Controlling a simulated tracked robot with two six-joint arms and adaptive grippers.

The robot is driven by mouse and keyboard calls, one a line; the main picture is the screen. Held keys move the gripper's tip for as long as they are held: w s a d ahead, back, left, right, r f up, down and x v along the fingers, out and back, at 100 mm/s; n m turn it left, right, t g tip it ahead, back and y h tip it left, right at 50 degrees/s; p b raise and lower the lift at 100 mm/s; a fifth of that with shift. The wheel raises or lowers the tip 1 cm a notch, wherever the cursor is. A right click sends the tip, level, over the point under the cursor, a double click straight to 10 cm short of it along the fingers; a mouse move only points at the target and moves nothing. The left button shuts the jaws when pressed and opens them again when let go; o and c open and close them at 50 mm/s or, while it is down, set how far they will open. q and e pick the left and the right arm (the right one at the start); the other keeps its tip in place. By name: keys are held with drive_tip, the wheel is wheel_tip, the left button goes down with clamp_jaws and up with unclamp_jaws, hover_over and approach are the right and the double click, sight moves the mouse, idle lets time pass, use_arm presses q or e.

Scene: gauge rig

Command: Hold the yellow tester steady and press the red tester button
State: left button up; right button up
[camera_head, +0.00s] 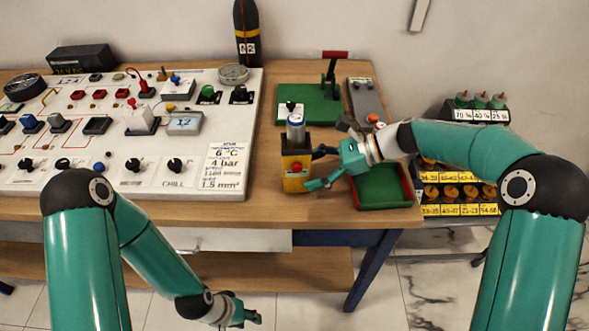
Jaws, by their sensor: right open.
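The yellow tester (293,186) stands upright near the front edge of the wooden table, with a dark upper part and a silver-blue cylinder (296,128) on top. The red tester button (297,168) is on its front face. My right gripper (314,168) is open just to the right of the tester, its two fingers pointing left at about button height. I cannot tell if a finger touches the tester. My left gripper (246,313) hangs low in front of the table, well below the tester and away from it. Its fingers are small and partly unclear.
A white instrument panel (225,110) with switches and knobs fills the table's left. A green plate (305,103) with a red-handled lever stands behind the tester. A green tray with red rim (384,204) lies under my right forearm. A rack (460,210) stands at right.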

sight(300, 174)
use_arm(q)
drive_tip(key=shift+f, duration=0.2)
use_arm(e)
drive_tip(key=shift+x, duration=1.6)
drive_tip(key=shift+r, duration=0.1)
drive_tip(key=c, duration=0.8)
use_arm(q)
clamp_jaws()
use_arm(e)
drive_tip(key=shift+o, duration=0.2)
